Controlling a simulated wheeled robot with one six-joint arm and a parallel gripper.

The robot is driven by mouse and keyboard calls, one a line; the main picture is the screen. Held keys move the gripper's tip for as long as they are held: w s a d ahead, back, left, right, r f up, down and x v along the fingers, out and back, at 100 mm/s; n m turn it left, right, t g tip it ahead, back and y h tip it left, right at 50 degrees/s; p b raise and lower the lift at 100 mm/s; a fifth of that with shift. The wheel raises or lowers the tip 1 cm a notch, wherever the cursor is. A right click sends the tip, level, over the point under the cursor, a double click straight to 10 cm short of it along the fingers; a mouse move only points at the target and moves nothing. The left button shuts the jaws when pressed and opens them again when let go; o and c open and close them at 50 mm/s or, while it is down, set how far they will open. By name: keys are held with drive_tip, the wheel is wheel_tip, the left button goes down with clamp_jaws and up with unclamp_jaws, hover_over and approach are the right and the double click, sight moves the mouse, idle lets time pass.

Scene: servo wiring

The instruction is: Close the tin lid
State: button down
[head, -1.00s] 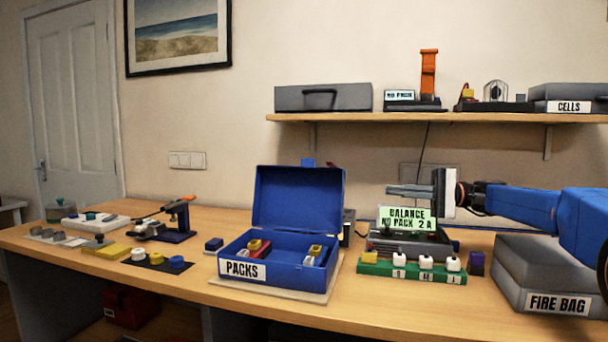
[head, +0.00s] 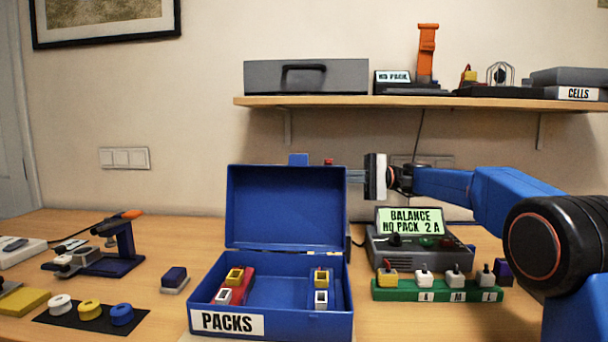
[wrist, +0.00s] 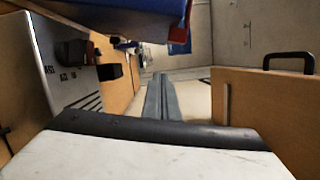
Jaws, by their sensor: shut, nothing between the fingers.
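The blue tin (head: 205,292) labelled PACKS stands open on the bench. Its blue lid (head: 286,208) stands upright at the back, hinged to the tin, with a small blue tab (head: 298,159) on its top edge. Inside the tin are a red pack (head: 236,285) and other small packs with yellow and white connectors. My gripper (head: 355,176) is at the right of the lid near its upper right edge, fingers pointing left. I cannot tell if the fingertips touch the lid or are behind it. In the wrist view the fingers (wrist: 160,97) are together and empty, and a blue surface (wrist: 130,12) shows above.
The balance charger (head: 420,252) and a green board (head: 436,291) with several connectors stand right of the tin. A shelf (head: 420,101) runs above and behind my gripper. A small blue block (head: 174,279) and a soldering stand (head: 122,245) are to the left.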

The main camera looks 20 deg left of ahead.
sight(298, 174)
drive_tip(key=x, duration=0.3)
drive_tip(key=s+x, duration=0.1)
drive_tip(key=x, duration=0.2)
drive_tip(key=s+d+x, duration=0.1)
drive_tip(key=x, duration=0.3)
drive_tip(key=shift+r, duration=0.3)
drive_tip(key=shift+s+d+r, duration=0.15)
drive_tip(key=shift+s+d, duration=0.05)
drive_tip(key=shift+s, duration=0.6)
